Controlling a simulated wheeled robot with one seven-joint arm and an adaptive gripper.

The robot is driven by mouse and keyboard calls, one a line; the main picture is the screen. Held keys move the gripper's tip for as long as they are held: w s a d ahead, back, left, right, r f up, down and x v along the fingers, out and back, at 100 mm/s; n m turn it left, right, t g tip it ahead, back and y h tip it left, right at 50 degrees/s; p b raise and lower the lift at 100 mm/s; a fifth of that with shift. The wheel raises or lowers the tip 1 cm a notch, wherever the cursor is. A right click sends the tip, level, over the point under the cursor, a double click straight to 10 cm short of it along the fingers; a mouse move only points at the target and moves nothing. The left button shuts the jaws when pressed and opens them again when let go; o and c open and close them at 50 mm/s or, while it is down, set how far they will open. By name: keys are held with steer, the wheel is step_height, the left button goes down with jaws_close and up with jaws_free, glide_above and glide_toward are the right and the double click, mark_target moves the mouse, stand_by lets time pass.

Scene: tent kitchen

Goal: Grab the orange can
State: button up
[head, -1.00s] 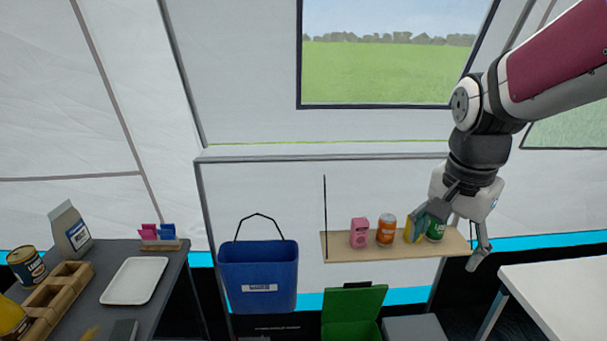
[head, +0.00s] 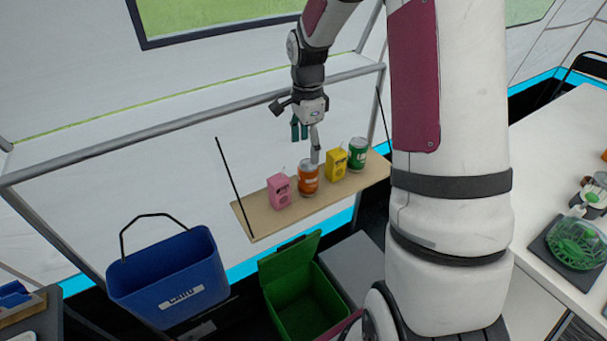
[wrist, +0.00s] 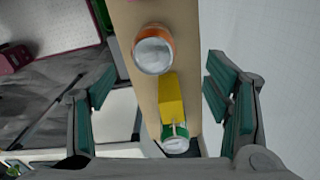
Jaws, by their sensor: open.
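The orange can (head: 308,181) stands upright on a narrow hanging wooden shelf (head: 262,222), between a pink carton (head: 279,191) and a yellow carton (head: 336,164). My gripper (head: 306,142) is above and just behind the orange can in the head view, pointing down, one finger overlapping the can's top edge. In the wrist view my gripper (wrist: 163,95) is open and empty, with its two green-padded fingers wide apart. There the orange can (wrist: 153,50) shows its silver top ahead of the fingers, not between them. The yellow carton (wrist: 171,95) lies between the finger lines, below them.
A green can (head: 357,154) stands at the shelf's right end. A blue bucket (head: 170,280) hangs at the lower left. An open green bin (head: 300,300) stands under the shelf. A white counter (head: 560,140) is at the right.

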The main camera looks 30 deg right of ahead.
mark_target(307, 163)
step_height(307, 163, down, 6)
steer(key=shift+f, duration=0.15)
steer(key=shift+s+f, duration=0.2)
steer(key=shift+f, duration=1.15)
steer(key=shift+s+f, duration=0.2)
steer(key=shift+f, duration=1.1)
steer(key=c, duration=0.9)
